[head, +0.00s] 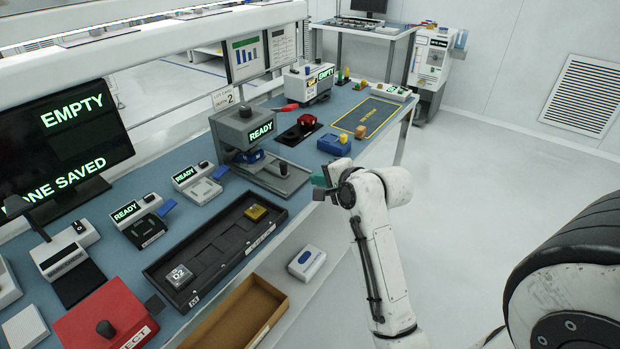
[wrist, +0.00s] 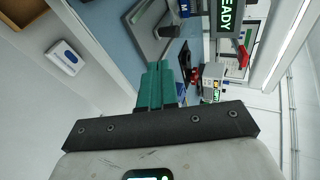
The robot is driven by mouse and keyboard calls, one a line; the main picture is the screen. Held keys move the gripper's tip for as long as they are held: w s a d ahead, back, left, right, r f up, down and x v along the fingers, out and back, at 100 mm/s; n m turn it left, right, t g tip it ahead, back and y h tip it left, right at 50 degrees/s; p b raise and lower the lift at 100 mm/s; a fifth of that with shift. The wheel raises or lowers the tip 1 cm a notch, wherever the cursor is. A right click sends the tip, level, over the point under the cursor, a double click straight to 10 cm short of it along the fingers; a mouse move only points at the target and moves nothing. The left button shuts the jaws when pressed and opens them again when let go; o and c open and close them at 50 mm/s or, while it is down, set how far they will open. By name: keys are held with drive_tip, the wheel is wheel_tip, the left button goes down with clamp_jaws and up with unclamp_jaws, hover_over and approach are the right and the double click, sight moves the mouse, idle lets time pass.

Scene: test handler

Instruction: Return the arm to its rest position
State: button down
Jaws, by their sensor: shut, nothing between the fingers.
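My white arm (head: 375,225) is raised in front of the blue bench, folded at a joint near the bench edge. My gripper (head: 322,182) points toward the bench, its teal fingers partly hidden by the arm's wrist in the head view. In the wrist view the teal fingers of my gripper (wrist: 154,84) lie together, shut with nothing between them. The gripper is beside the grey handler marked READY (head: 243,135), in front of its base plate and apart from it as far as I can see.
A black tray (head: 215,240) lies along the bench's front edge, with a brown open box (head: 238,312) below it. A red reject box (head: 105,318) stands at the near left. A yellow-outlined mat (head: 368,112) lies at the far end. The floor to the right (head: 480,180) is clear.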

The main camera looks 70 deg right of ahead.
drive_tip(key=shift+v, duration=1.05)
drive_tip(key=a+f+n+g+y, duration=0.45)
drive_tip(key=a+f+n, duration=0.7)
drive_tip(key=a, duration=0.55)
drive_tip(key=s+a+f+n+g+y, duration=0.1)
drive_tip(key=s+a+f+n+g, duration=0.4)
drive_tip(key=s+a+f+n, duration=0.3)
drive_tip(key=s+a+n, duration=0.2)
drive_tip(key=a+n, duration=0.1)
drive_tip(key=a, duration=0.1)
drive_tip(key=shift+s+f+n, duration=0.25)
drive_tip(key=shift+f+n, duration=0.05)
drive_tip(key=shift+n, duration=0.05)
drive_tip(key=shift+g, duration=0.25)
